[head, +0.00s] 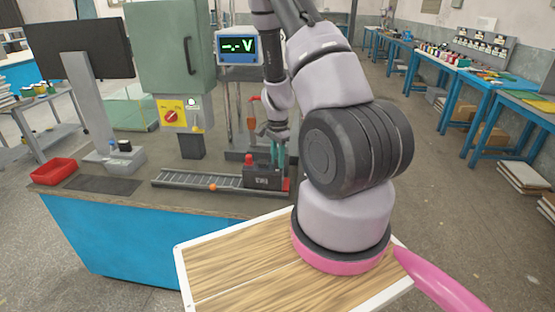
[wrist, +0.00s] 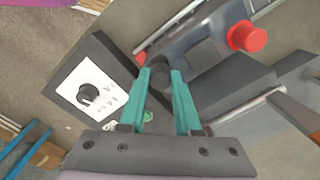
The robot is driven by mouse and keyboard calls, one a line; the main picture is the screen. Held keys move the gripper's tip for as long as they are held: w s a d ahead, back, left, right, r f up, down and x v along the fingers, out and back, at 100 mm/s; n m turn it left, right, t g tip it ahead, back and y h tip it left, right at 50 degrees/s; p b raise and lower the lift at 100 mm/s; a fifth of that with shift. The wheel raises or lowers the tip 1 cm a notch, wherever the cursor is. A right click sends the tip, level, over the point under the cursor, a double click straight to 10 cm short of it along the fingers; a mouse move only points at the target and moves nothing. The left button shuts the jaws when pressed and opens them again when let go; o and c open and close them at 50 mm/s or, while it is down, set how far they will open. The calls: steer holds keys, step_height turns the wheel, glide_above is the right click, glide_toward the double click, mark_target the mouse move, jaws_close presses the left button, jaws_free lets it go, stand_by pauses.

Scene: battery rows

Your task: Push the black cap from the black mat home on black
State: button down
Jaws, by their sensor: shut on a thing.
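The battery (head: 262,180) is a dark block at the right end of the roller track. A red cap (head: 249,158) stands on its left side; it also shows in the wrist view (wrist: 247,37). My gripper (head: 277,164) points down with teal fingers over the battery's right side. In the wrist view its fingertips are closed around a dark round thing, the black cap (wrist: 160,66). The cap is at the battery top; the fingers hide how it sits on the black terminal. The black mat (head: 98,185) lies bare at the left of the bench.
A red tray (head: 53,171) is far left. A meter (head: 237,46) reads "-.- V" behind. A dial box (wrist: 90,88) stands close beside my fingers.

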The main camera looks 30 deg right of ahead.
steer(key=shift+f, duration=0.45)
stand_by(0.5)
steer(key=shift+c, duration=0.3)
jaws_free()
steer(key=shift+r, duration=3.55)
